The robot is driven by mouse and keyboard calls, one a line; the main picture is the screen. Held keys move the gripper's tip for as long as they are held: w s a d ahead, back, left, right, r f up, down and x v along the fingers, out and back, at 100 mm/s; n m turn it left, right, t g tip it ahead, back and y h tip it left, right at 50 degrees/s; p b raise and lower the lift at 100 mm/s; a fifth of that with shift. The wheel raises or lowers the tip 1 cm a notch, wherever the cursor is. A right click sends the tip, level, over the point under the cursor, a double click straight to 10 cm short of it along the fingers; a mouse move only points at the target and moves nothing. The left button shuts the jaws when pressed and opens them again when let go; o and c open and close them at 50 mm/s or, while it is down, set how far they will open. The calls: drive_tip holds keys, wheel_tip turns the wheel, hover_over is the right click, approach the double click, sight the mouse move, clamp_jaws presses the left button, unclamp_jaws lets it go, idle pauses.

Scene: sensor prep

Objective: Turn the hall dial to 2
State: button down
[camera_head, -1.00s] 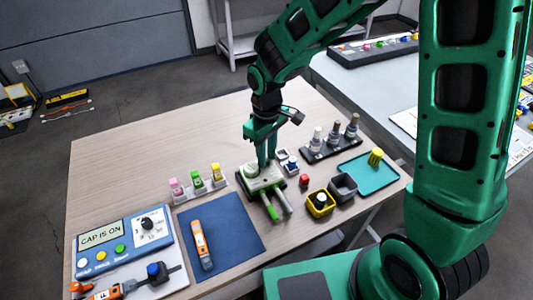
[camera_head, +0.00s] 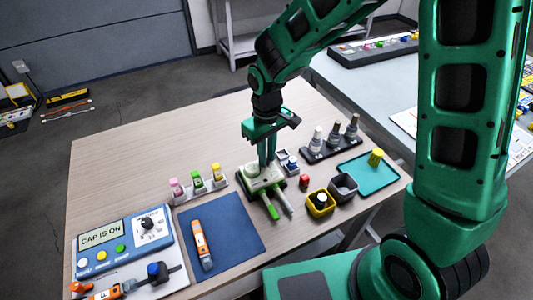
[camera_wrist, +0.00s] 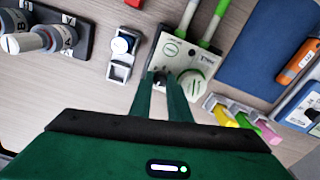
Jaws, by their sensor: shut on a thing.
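A pale instrument block (camera_head: 251,184) with green and grey cylinders at its front sits near the table's middle. In the wrist view the block (camera_wrist: 187,48) has a slotted round face and a larger pale round part at its right edge. My gripper (camera_wrist: 161,76) points down at the block's near edge, its fingers closed on a small dark knob (camera_wrist: 160,82), which I take as the hall dial. The fingers hide most of it, and I cannot read its setting. My gripper also shows in the head view (camera_head: 266,163).
A meter (camera_head: 121,241) reading "CAP IS ON" stands at the left, beside a blue mat (camera_head: 228,226) with an orange tool (camera_head: 201,245). Small bottles, a yellow cup (camera_head: 320,203), a grey cup and a teal tray (camera_head: 357,177) stand close on the right.

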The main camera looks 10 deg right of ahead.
drive_tip(key=m, duration=0.6)
drive_tip(key=shift+m, duration=0.3)
idle(0.5)
drive_tip(key=c, duration=1.9)
unclamp_jaws()
wheel_tip(320, 180, up, 11)
drive_tip(key=shift+w+f, duration=0.1)
drive_tip(key=shift+d, duration=0.1)
